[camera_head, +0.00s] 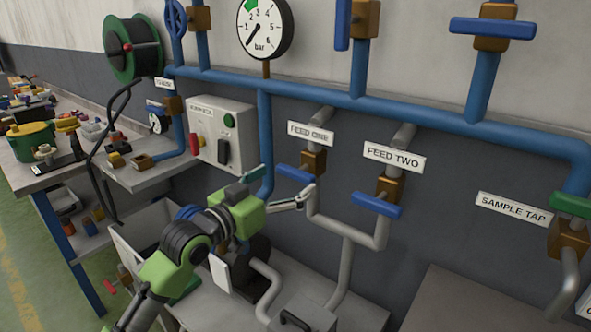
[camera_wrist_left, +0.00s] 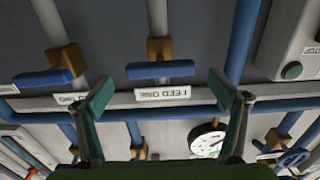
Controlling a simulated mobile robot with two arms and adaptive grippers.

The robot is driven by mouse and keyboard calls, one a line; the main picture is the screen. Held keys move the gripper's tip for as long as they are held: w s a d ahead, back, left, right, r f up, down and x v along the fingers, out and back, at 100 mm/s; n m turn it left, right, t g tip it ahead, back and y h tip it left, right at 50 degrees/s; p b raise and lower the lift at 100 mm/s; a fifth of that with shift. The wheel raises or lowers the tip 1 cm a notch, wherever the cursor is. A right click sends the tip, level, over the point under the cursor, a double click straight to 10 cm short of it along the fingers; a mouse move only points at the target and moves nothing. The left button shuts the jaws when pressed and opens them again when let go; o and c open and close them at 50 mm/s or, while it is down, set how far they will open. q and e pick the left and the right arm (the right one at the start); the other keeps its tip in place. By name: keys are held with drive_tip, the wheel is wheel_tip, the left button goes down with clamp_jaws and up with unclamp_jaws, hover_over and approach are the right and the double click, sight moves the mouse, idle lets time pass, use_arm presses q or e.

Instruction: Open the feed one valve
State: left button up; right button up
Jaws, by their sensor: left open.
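The feed one valve has a blue lever handle (camera_head: 295,173) on a brass body (camera_head: 313,163), under the label FEED ONE (camera_head: 311,134). The handle lies crosswise to its vertical grey pipe. My left gripper (camera_head: 288,179) is open and empty, just in front of the handle; the head view does not show whether they touch. In the left wrist view, upside down, the handle (camera_wrist_left: 161,70) appears between and beyond the two spread fingers (camera_wrist_left: 163,84), with a gap on each side. My right gripper is in neither view.
The feed two valve (camera_head: 377,205), also blue-handled, is close at right. The sample tap (camera_head: 570,206) has a green handle at far right. A control box (camera_head: 221,130) with a green button is at left. A pressure gauge (camera_head: 265,28) and blue pipes are above.

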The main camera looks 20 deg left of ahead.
sight(292, 176)
use_arm(q)
drive_tip(key=shift+p+x, duration=0.3)
drive_tip(key=shift+x, duration=1.9)
drive_tip(key=c, duration=1.1)
